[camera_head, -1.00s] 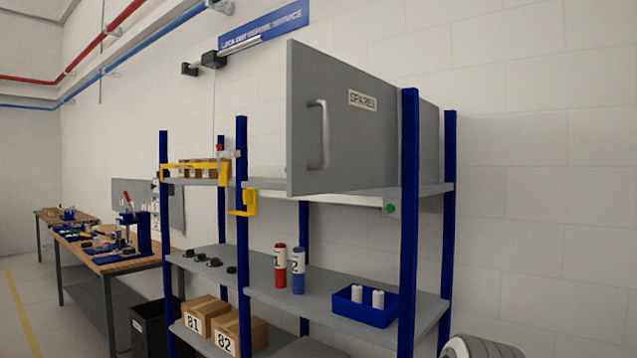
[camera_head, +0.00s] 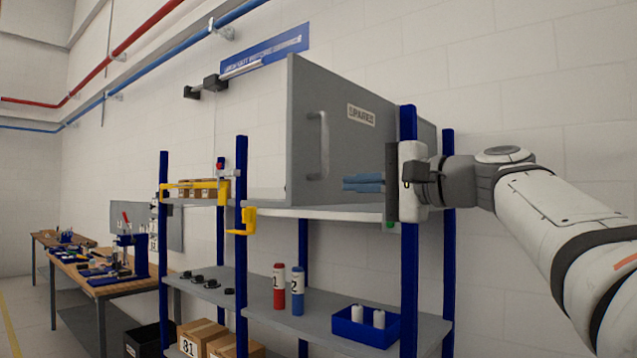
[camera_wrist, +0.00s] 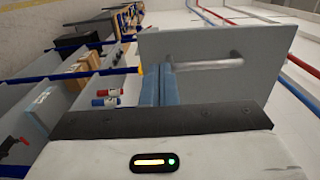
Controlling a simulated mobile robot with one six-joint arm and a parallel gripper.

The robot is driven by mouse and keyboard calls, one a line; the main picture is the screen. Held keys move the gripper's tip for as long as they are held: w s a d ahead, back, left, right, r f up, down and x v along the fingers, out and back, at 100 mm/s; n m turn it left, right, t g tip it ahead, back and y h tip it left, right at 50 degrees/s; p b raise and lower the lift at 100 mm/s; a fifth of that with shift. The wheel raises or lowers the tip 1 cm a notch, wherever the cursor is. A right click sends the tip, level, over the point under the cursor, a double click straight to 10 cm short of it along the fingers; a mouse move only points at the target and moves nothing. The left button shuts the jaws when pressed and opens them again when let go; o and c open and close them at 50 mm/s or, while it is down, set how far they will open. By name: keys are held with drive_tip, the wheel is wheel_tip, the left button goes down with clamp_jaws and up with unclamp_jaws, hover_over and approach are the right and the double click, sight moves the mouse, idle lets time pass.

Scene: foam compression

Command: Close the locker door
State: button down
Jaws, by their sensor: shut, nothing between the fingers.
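The grey locker door (camera_head: 341,143), with a SPARES label and a vertical bar handle (camera_head: 318,145), stands swung open from the locker on the shelf rack's upper right. Its free edge points toward the left front. My gripper (camera_head: 345,183) is in front of the door's lower right part, its blue fingers together and empty, pointing left. In the wrist view the fingers (camera_wrist: 159,86) are side by side, and the door (camera_wrist: 240,75) with its handle (camera_wrist: 208,62) fills the upper right. I cannot tell whether the fingers touch the door. The locker's inside is mostly hidden.
Blue rack posts (camera_head: 408,270) stand close to my wrist. A lower shelf holds red and blue bottles (camera_head: 288,288) and a blue bin (camera_head: 366,328). A yellow bracket (camera_head: 241,221) sits on a post left of the door. Workbenches stand farther left.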

sight(297, 185)
drive_tip(key=p+x, duration=0.3)
drive_tip(key=x, duration=0.7)
drive_tip(key=shift+a, duration=0.15)
